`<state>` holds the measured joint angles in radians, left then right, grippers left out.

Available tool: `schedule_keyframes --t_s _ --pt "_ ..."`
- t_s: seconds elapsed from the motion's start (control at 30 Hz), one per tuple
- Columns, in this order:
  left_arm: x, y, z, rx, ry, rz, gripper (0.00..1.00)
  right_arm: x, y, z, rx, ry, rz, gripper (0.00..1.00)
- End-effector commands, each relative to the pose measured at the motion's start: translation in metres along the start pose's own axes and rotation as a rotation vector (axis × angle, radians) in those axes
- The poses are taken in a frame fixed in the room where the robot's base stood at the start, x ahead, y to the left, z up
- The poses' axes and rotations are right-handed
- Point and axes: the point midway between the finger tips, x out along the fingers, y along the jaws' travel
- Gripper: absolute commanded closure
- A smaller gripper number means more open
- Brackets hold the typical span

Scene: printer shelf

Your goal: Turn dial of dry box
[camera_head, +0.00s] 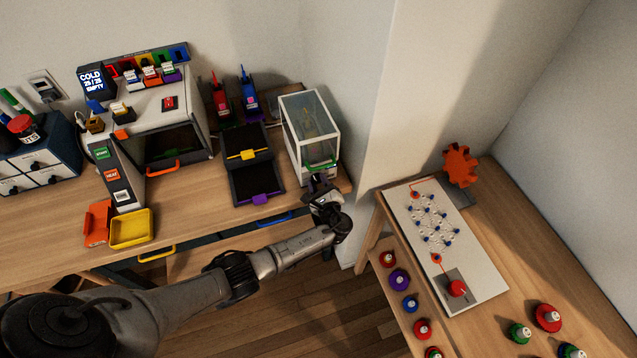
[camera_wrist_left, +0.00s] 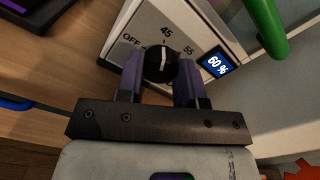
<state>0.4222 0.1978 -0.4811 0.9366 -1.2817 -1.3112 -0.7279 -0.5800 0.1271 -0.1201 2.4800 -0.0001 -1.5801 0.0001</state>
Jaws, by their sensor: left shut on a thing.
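The dry box (camera_head: 311,130) is a glass-sided case with a white frame and a green handle (camera_head: 320,164), at the right end of the long wooden table. My left gripper (camera_wrist_left: 161,78) is shut on the dial, with one purple finger on each side. In the head view the left gripper (camera_head: 322,187) is at the box's front. My right gripper is not in view.
Black trays with yellow and purple handles (camera_head: 254,172) stand left of the dry box. A printer-like machine (camera_head: 165,125) stands farther left. A second table with a white board (camera_head: 445,245) and several colored knobs is at the right.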

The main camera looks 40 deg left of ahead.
Motion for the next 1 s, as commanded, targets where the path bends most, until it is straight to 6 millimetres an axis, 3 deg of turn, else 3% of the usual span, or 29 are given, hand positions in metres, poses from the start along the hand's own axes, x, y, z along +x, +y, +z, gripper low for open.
schedule_keyframes --t_s 0.03,0.07,0.3,0.67,1.0 --pt "0.000 0.000 0.000 0.000 0.001 0.000 0.89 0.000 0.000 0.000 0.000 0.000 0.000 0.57" --pt "0.000 0.000 0.000 0.000 0.001 0.000 0.63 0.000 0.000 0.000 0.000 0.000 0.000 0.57" --pt "0.000 0.000 0.000 -0.001 0.000 0.000 0.40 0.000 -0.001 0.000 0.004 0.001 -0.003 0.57" --pt "-0.008 0.000 0.000 -0.001 0.001 0.000 0.40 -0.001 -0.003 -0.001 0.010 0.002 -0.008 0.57" --pt "-0.070 0.000 -0.001 -0.002 0.004 0.000 0.40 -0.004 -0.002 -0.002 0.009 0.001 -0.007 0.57"
